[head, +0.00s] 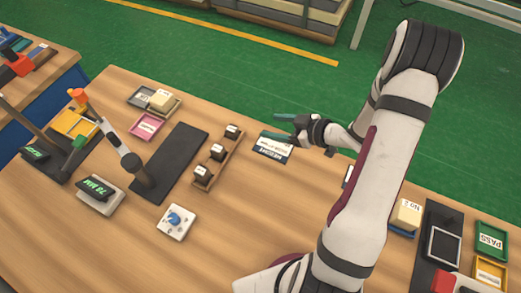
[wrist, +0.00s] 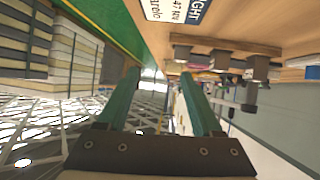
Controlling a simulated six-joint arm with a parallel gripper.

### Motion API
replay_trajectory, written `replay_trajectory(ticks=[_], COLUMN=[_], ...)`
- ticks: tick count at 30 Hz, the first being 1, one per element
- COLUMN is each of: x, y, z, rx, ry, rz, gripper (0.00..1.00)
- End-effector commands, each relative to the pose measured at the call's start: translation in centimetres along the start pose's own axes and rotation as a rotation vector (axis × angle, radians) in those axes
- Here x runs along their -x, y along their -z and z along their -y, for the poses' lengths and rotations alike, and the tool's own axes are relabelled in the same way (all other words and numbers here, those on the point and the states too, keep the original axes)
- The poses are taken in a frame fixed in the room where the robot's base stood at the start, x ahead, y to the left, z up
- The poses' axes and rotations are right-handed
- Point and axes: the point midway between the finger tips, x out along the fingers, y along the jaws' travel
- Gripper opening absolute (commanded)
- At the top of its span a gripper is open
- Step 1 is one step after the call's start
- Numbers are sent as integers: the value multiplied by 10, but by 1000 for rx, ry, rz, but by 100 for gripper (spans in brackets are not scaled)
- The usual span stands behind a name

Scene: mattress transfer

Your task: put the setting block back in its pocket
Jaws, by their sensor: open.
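A wooden rack (head: 222,162) stands on the table left of my gripper and holds three dark blocks with white labels: a far one (head: 232,131), a middle one (head: 217,152) and a near one (head: 202,174). The labels are too small to read, so I cannot tell which is the setting block. The rack also shows upside down in the wrist view (wrist: 225,45). My gripper (head: 281,130) is open and empty, above the table's far side and right of the rack. Its two teal fingers are spread apart in the wrist view (wrist: 160,75).
A printed height card (head: 273,147) lies below my gripper. A dark mat (head: 178,160), a gauge display (head: 97,192) and a dial box (head: 177,222) lie left. A pink tray (head: 147,126) is farther back. A block labelled NO 2 (head: 407,214) and a PASS tray (head: 491,240) are right.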

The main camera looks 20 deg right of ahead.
Motion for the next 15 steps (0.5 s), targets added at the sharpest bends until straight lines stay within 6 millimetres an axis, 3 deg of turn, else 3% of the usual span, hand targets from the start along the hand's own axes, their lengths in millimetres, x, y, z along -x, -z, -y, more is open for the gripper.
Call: replay_trajectory(ticks=[2, 3, 5, 6, 8, 11, 12, 15], x=[9, 23, 54, 78, 111, 150, 160, 176], y=[20, 32, 48, 57, 64, 68, 68, 73], z=[-37, -52, -58, -48, -12, 80, 119, 200], rx=[-11, -49, -152, -244, -416, -728, -839, -1037], ry=[-199, -328, -507, -602, -694, -698, -658, -527], rz=[177, 281, 422, 501, 603, 742, 790, 887], gripper=[67, 67, 67, 67, 67, 67, 67, 67])
